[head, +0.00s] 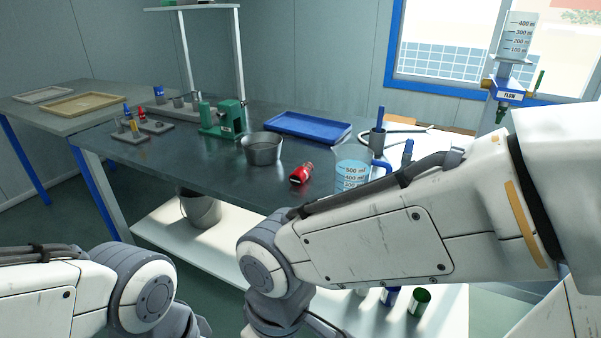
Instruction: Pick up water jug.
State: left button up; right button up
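The water jug (352,172) is a clear, blue-tinted jug with printed volume marks and a blue handle at its right. It stands near the front right edge of the dark metal table (215,166). My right arm crosses in front and hides its lower part. My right arm bends down at the table's front edge, and its gripper is below the picture. My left arm is at the lower left, and its gripper is out of the picture too. Nothing visible touches the jug.
A red object (301,173) lies left of the jug. A metal bowl (262,150), a blue tray (308,127), a green device (221,120) and a grey cup (377,142) stand behind. A bucket (201,208) is on the lower shelf. The table's front left is clear.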

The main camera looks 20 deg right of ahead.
aim_at(353, 163)
jog(key=z, duration=0.8)
